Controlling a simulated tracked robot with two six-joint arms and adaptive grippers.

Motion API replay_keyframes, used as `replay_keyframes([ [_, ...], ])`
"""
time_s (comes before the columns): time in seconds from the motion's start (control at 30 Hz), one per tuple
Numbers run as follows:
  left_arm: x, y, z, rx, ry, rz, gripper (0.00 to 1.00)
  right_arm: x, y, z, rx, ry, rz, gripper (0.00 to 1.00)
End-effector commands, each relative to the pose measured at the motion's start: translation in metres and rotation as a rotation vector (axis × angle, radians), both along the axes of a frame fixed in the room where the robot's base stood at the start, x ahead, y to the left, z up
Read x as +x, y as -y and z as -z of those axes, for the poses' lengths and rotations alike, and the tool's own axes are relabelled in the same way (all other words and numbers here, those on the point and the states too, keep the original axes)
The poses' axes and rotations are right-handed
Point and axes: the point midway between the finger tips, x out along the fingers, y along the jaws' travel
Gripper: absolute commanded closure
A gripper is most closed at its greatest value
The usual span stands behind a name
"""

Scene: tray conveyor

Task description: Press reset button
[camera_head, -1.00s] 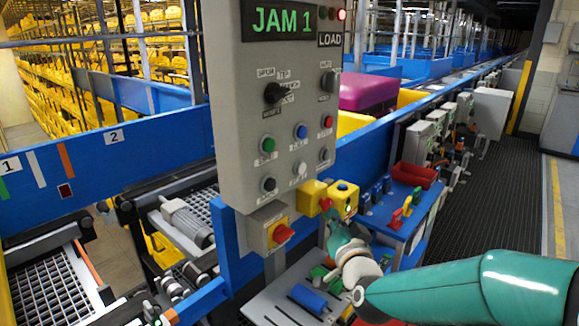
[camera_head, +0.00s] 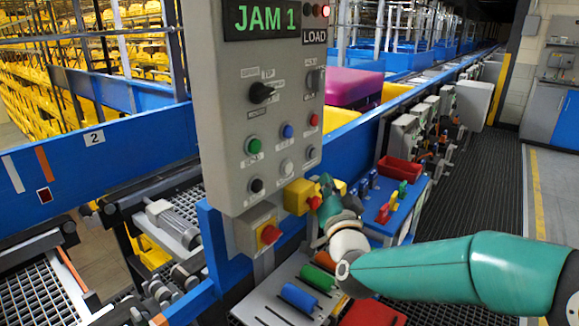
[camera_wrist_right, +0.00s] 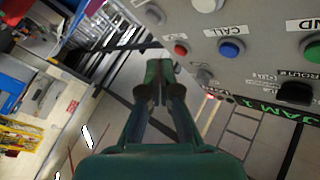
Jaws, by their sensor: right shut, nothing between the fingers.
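The grey control panel (camera_head: 215,120) stands upright with a "JAM 1" display at its top. It carries a green button (camera_head: 253,147), a blue button (camera_head: 287,131), a red button (camera_head: 314,120), a black button (camera_head: 257,186), a white button (camera_head: 286,167) and a grey button (camera_head: 311,153). I cannot read which is labelled reset. In the wrist view the blue button (camera_wrist_right: 231,49) is labelled "CALL". My right gripper (camera_head: 326,182) is shut and empty just below the panel's lower right corner. Its closed fingertips (camera_wrist_right: 159,72) show apart from the buttons. My left gripper is out of view.
A yellow box with a red knob (camera_head: 270,235) hangs below the panel, and another yellow box (camera_head: 298,198) is close beside my gripper. A grey shelf with coloured handles (camera_head: 318,277) lies below. A blue conveyor side (camera_head: 350,150) runs behind.

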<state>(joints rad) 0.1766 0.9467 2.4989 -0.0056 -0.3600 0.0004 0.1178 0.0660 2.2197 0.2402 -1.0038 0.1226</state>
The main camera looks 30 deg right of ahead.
Motion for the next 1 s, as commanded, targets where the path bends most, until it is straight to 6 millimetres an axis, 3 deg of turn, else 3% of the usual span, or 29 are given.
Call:
replay_keyframes([
  [0.27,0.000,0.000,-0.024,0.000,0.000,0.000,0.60,0.036,-0.017,-0.002,0.000,-0.003,-0.005,1.00],
  [0.5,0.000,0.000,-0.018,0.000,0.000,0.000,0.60,0.056,-0.024,0.001,0.000,0.000,-0.002,1.00],
  [1.0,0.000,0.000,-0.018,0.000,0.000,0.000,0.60,0.061,-0.026,0.000,0.000,0.000,-0.002,1.00],
])
